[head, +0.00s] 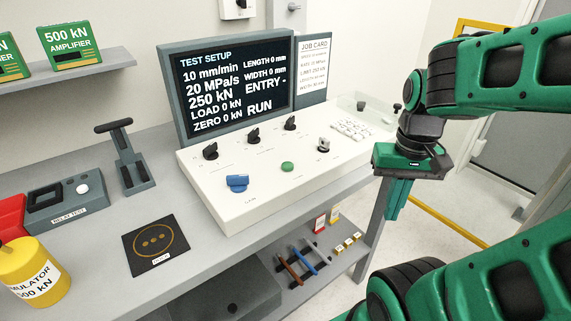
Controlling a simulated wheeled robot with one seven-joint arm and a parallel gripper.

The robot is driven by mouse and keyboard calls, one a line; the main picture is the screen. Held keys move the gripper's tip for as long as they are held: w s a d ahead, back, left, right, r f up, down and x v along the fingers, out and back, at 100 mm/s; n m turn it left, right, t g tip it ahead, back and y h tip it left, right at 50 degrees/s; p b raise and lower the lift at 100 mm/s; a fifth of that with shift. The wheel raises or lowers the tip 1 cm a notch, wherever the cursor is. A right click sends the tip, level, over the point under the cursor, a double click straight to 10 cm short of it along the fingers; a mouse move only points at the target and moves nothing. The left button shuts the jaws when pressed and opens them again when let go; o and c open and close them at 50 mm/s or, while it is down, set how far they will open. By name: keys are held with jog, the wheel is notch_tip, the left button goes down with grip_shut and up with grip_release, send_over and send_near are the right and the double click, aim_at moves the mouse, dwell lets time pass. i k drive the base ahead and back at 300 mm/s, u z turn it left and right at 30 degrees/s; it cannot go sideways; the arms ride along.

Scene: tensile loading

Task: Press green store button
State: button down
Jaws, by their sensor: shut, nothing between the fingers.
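The green button (288,167) is a small round cap on the sloped top of the white control console (236,207). It lies between a blue knob (237,183) on its left and a grey-and-black switch (323,145) on its right. My gripper (393,213) hangs to the right of the console, past its edge, with its fingers pointing down and together. It holds nothing and is well apart from the button. Nothing hides the button in the head view.
Several black knobs (253,136) line the console's back, and a keypad (351,130) sits at its right. A screen (231,82) and job card (314,66) stand behind. A black pad (155,246) and yellow cylinder (35,271) are at left.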

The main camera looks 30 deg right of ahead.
aim_at(287, 166)
jog(key=z, duration=0.65)
jog(key=k, duration=0.5)
jog(key=u, duration=1.45)
